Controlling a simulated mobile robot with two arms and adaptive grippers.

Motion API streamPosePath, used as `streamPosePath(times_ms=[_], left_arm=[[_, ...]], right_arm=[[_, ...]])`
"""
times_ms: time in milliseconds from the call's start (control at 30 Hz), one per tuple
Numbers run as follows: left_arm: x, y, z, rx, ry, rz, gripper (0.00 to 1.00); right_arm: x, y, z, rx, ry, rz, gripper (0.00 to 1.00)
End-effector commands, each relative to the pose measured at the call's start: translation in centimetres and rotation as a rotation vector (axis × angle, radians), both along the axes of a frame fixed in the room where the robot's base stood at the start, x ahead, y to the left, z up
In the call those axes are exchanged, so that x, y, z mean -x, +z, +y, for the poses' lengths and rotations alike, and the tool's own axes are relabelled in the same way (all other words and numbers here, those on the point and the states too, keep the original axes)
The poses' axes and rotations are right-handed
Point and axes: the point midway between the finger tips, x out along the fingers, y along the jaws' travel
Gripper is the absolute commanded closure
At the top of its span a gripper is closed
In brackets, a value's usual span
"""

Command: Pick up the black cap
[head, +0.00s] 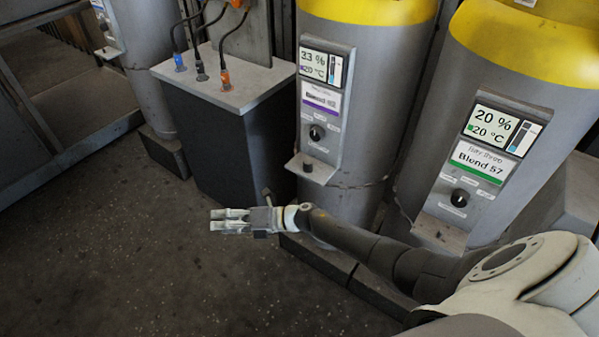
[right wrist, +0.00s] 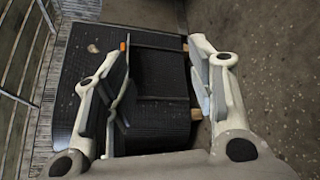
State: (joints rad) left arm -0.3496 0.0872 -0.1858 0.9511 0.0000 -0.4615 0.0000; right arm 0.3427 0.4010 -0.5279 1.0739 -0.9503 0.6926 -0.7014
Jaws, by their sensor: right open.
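A small dark piece (head: 308,168) sits on the ledge under the middle tank's control panel in the head view; it may be the black cap, but it is too small to be sure. My right gripper (head: 218,221) is to the left of that ledge and lower in the picture, apart from it and pointing left. In the right wrist view its two fingers (right wrist: 160,55) are spread with nothing held between them. No black cap can be made out in the right wrist view. My left gripper is not in view.
Grey tanks with yellow tops carry panels with black knobs (head: 317,132). A dark cabinet (head: 215,140) with a light top holds plugged blue, black and orange connectors. A black ribbed box (right wrist: 160,75) lies beyond my right fingers. The floor (head: 120,250) at left is clear.

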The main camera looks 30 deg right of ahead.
Motion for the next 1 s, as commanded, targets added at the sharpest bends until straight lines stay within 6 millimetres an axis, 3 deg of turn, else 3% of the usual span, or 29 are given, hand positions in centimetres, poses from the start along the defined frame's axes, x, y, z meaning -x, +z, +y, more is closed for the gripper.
streamPosePath(times_ms=[33, 100, 200, 267, 400, 600, 700, 867, 1000], left_arm=[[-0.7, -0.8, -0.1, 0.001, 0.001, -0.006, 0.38], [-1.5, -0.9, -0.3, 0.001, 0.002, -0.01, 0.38], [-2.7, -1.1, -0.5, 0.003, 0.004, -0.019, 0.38], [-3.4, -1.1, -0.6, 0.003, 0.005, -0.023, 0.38], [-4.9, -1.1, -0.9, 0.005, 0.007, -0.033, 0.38], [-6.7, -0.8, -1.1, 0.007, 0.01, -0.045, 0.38], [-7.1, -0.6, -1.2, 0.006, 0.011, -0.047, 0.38], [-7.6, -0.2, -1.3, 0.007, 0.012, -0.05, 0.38], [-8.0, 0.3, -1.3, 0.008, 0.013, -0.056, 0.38]], right_arm=[[-0.4, 2.2, 1.0, 0.12, 0.156, -0.16, 0.49], [0.3, 4.4, 2.1, 0.291, 0.373, -0.358, 0.49], [1.6, 6.1, 1.7, 0.548, 0.671, -0.609, 0.49], [2.1, 6.6, 0.4, 0.711, 0.848, -0.735, 0.49], [2.5, 7.7, -5.3, 1.102, 1.254, -0.938, 0.49], [1.8, 12.2, -16.1, 1.593, 1.748, -0.94, 0.49], [1.9, 14.8, -19.9, 1.744, 1.905, -0.86, 0.49], [2.2, 17.1, -22.9, 1.85, 2.019, -0.765, 0.49], [1.9, 15.9, -23.8, 1.859, 2.036, -0.75, 0.49]])
